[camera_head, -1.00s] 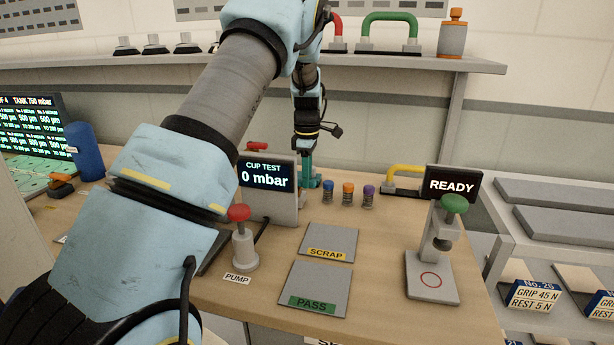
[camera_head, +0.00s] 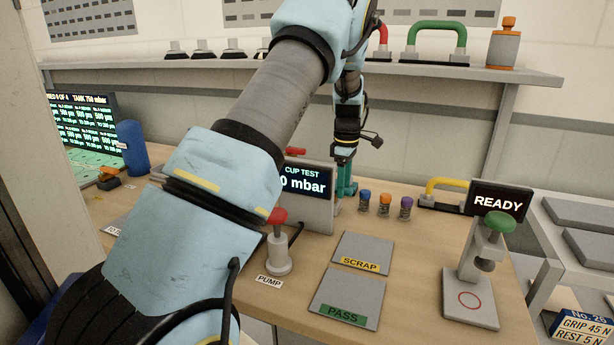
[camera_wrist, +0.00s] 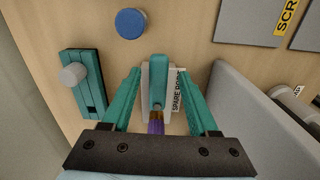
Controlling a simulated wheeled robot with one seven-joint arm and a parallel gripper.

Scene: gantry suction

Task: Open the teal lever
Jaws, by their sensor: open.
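In the wrist view a teal lever (camera_wrist: 158,72) stands over a white block (camera_wrist: 174,75) lettered "SPARE PORT", with a brass and purple piece (camera_wrist: 156,122) just below it. My gripper (camera_wrist: 161,80) has teal fingers, open, one on each side of the lever, with a gap visible on both sides. A second teal bar with a pale grey knob (camera_wrist: 74,73) lies to the left of the fingers. In the head view my gripper (camera_head: 346,180) points down at the bench beside the "CUP TEST" display; the lever cannot be told apart from the fingers there.
The display (camera_head: 303,190) stands close left of my gripper. Blue (camera_head: 365,201), orange (camera_head: 385,204) and purple (camera_head: 405,208) capped pieces stand just right. The red-knobbed pump (camera_head: 278,245), scrap plate (camera_head: 362,252) and pass plate (camera_head: 346,296) lie nearer. A shelf (camera_head: 300,75) runs behind.

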